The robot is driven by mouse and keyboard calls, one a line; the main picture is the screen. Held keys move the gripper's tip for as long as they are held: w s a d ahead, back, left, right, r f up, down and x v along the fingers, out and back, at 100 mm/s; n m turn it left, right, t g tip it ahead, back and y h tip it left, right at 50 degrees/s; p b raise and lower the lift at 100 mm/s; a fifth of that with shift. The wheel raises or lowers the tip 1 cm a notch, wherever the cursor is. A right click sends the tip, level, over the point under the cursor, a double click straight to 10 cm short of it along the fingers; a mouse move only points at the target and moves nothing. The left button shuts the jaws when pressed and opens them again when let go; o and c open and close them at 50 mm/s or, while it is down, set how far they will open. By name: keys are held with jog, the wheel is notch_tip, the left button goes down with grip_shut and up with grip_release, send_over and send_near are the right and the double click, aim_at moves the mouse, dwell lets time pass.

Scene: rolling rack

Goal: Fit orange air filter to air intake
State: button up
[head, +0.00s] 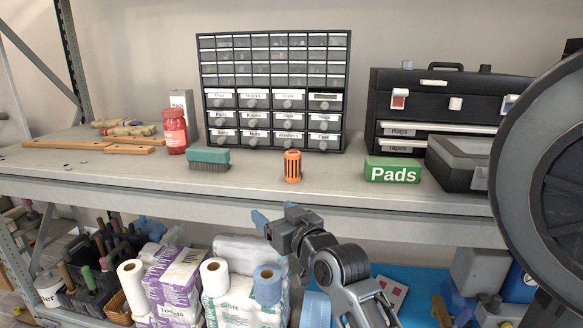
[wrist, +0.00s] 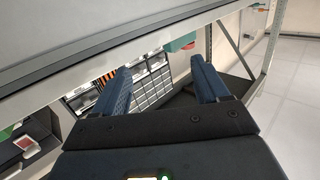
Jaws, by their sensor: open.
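The orange air filter (head: 292,166) is a small upright cylinder with dark vertical slots, standing on the grey shelf in front of the drawer cabinet. In the wrist view, part of it (wrist: 107,77) shows beside the left finger. My gripper (head: 263,221) is open and empty, with blue fingers, in front of the shelf's front edge and apart from the filter. Both fingers also show in the wrist view (wrist: 162,80). A large dark round part (head: 541,165) fills the right edge of the head view; I cannot tell whether it is the air intake.
A teal brush (head: 208,159) stands left of the filter and a green Pads box (head: 392,170) right of it. The drawer cabinet (head: 272,92) is behind. The shelf's front edge (head: 240,208) is near my gripper. Paper rolls and packs (head: 175,280) crowd the lower shelf.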

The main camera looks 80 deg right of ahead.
jog(key=m+g+h, duration=0.1)
jog(key=h, duration=0.1)
send_near(296, 157)
jog(key=x, duration=0.4)
jog(key=shift+w+a, duration=0.2)
jog(key=shift+w, duration=0.3)
jog(key=shift+w+d+r+p, duration=0.15)
jog(key=shift+w+d+p, duration=0.1)
jog(key=shift+d, duration=0.3)
jog(key=shift+w+d+r+p, duration=0.1)
jog(key=shift+w+d+p, duration=0.1)
jog(key=shift+d, duration=0.35)
jog(key=shift+f+p+x, duration=0.15)
jog(key=shift+p+x, duration=0.15)
jog(key=shift+x, duration=1.15)
jog(key=shift+f+p+x, duration=0.15)
jog(key=shift+p+x, duration=0.15)
jog(key=shift+x, duration=1.15)
jog(key=shift+s+d, duration=0.2)
jog(key=c, duration=1)
jog(key=shift+c, duration=0.4)
jog(key=shift+r, duration=0.1)
